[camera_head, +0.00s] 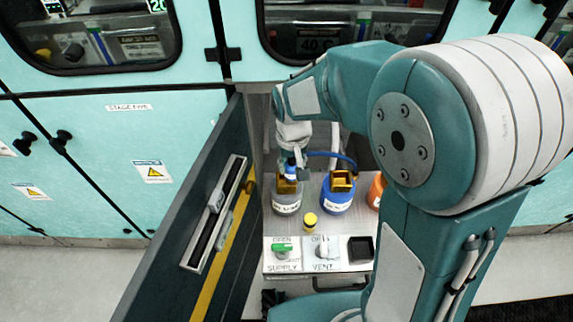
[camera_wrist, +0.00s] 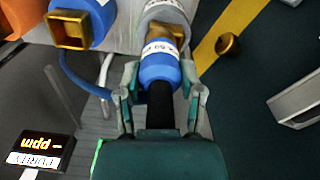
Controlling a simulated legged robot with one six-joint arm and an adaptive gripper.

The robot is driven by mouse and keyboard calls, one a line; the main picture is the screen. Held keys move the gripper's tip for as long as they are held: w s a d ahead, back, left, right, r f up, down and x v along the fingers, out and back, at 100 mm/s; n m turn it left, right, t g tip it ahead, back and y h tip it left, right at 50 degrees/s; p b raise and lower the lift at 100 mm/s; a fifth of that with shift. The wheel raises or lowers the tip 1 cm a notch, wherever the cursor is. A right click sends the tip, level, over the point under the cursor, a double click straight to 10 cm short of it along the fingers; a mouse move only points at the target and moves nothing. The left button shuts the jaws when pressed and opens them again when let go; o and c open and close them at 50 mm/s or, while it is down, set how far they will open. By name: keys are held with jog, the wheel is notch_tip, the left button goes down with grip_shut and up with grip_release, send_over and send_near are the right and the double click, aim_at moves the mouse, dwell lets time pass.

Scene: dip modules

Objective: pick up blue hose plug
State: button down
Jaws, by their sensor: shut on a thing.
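The blue hose plug (camera_wrist: 157,73) has a white printed label and a black rear part. My gripper (camera_wrist: 159,88) is shut on it, with a finger on either side in the wrist view. The plug's front end meets the brass fitting (camera_wrist: 167,32) of the grey canister (camera_wrist: 168,10); I cannot tell whether it sits inside. In the head view the plug (camera_head: 291,168) is just above the grey canister (camera_head: 287,203), below my gripper (camera_head: 291,155). A blue hose (camera_head: 328,155) runs rightward behind the blue canister (camera_head: 337,203).
The blue canister has an open brass fitting (camera_head: 342,181). An orange canister (camera_head: 376,191) stands right of it, partly behind my arm. A yellow cap (camera_head: 310,220), the green supply valve (camera_head: 283,251) and vent valve (camera_head: 324,248) are in front. An open dark door (camera_head: 185,215) stands close on the left.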

jog(key=s+d+r, duration=0.3)
jog(key=s+r, duration=0.2)
jog(key=s, duration=0.5)
jog(key=shift+d+r, duration=0.25)
jog(key=shift+r, duration=0.1)
